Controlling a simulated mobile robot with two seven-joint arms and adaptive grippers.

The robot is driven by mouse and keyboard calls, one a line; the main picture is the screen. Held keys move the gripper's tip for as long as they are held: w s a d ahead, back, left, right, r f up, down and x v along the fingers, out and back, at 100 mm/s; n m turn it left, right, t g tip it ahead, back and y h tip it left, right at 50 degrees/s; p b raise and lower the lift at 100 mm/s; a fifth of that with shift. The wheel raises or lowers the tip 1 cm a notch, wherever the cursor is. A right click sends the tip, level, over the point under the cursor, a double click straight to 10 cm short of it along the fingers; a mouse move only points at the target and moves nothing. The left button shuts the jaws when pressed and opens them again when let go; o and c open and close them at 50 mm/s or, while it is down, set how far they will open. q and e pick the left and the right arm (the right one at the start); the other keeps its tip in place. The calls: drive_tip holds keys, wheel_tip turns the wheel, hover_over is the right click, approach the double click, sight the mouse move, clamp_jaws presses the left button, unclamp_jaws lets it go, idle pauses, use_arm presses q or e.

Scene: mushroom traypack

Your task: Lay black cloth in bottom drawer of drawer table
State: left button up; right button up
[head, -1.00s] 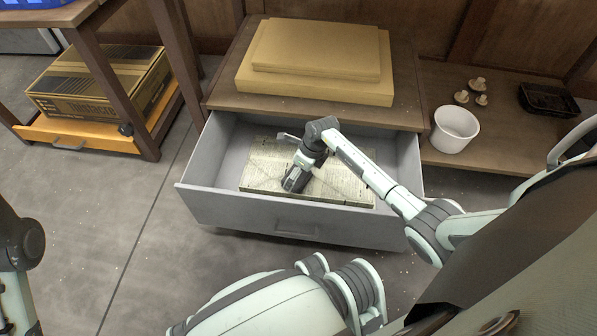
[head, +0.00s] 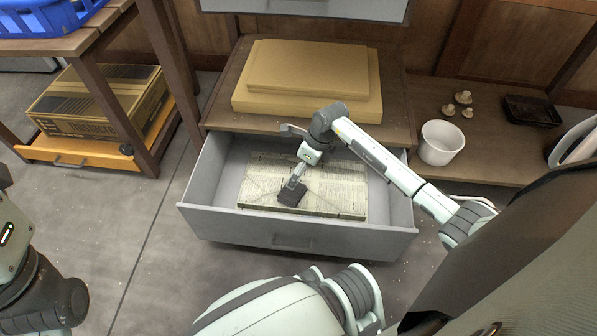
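The grey bottom drawer (head: 205,178) of the drawer table (head: 222,110) stands pulled open, with a printed, newspaper-like sheet (head: 340,190) covering much of its floor. My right gripper (head: 293,192) reaches down into this drawer, over the left-middle part of the sheet. A dark shape shows at its tip; I cannot tell whether this is its fingers or black cloth, nor whether the fingers are open. No spread black cloth is clearly seen. Only links of my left arm show at the left edge; its gripper is out of view.
Stacked tan boards (head: 310,72) lie on the shelf above the open drawer. A grey drawer front (head: 310,8) is at the top edge. A white pot (head: 441,143), mushrooms (head: 463,97) and a black tray (head: 532,111) stand right. A cardboard box (head: 100,105) is left.

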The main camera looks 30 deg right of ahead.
drive_tip(key=shift+s+r, duration=0.15)
drive_tip(key=shift+r, duration=0.25)
